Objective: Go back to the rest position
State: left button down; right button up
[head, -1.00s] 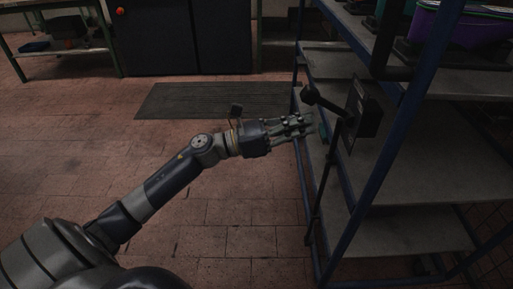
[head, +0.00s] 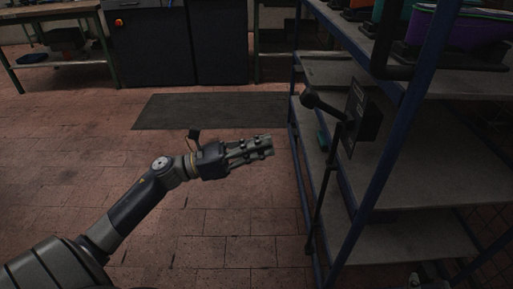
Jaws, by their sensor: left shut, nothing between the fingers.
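My left gripper (head: 266,147) is shut and empty. It hangs over the brick floor, left of the blue shelf rack, and points right toward it. My left arm comes in from the lower left. A black lever with a round knob (head: 309,98) and a dark box (head: 361,116) stand at the rack's front left side. The gripper is apart from the lever and the rack.
The blue-framed rack with grey shelves (head: 405,240) fills the right side. Purple and teal bins (head: 449,30) stand on top. A dark mat (head: 210,111) lies on the floor. Dark cabinets (head: 217,45) and a workbench (head: 50,12) stand behind. The floor around the gripper is clear.

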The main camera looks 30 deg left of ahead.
pick_arm(q)
jog(key=shift+s+a+f, duration=0.15)
jog(key=shift+s+a, duration=0.25)
jog(key=shift+d, duration=0.1)
